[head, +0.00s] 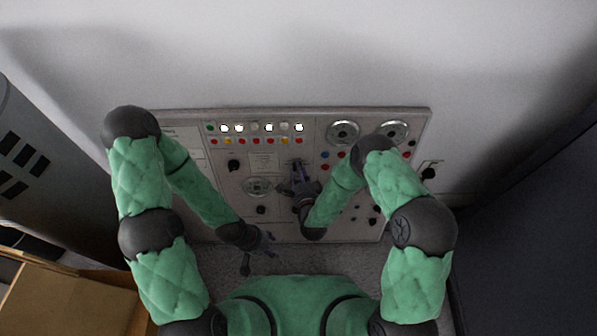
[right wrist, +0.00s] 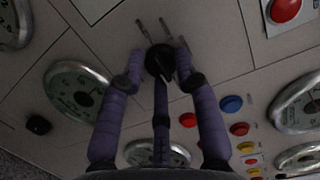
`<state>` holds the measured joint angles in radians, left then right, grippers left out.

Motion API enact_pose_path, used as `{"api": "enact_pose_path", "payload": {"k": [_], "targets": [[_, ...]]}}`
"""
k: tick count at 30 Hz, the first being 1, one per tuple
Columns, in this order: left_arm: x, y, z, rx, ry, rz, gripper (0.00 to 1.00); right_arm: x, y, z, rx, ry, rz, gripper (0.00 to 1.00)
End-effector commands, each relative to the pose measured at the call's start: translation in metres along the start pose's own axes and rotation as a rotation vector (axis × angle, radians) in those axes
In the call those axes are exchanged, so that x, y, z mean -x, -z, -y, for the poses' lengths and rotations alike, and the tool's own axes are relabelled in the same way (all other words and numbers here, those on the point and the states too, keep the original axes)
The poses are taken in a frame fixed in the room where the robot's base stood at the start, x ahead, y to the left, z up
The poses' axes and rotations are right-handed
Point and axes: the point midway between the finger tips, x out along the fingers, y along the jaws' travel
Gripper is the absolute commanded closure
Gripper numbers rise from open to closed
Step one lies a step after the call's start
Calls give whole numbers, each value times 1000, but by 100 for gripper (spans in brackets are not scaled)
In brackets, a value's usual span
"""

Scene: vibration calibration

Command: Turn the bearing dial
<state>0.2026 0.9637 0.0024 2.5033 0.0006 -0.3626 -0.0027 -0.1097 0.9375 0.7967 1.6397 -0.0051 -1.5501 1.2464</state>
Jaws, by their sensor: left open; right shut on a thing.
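A control panel (head: 285,225) stands against the wall in the head view. My right gripper (head: 298,172) reaches to the middle of it. In the right wrist view its purple fingers (right wrist: 160,75) are closed around a black round knob (right wrist: 158,60), which they partly hide. I cannot read any label that names this knob as the bearing dial. My left gripper (head: 260,252) is open and empty, low in front of the panel's bottom edge, apart from the controls.
Round silver gauges (head: 343,132) sit at the panel's upper right, and another gauge (head: 257,187) is left of my right gripper. A row of lit white buttons (head: 269,127) runs along the top. Another black knob (head: 234,165) is at left. Cardboard boxes (head: 60,305) stand at lower left.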

Motion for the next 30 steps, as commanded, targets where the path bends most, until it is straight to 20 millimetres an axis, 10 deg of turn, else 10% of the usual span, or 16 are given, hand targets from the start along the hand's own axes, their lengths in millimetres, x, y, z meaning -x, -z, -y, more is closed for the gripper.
{"api": "enact_pose_path", "payload": {"k": [30], "targets": [[19,-1,-7,0,0,0,45,-1,-3,4,649,-122,5,100]]}}
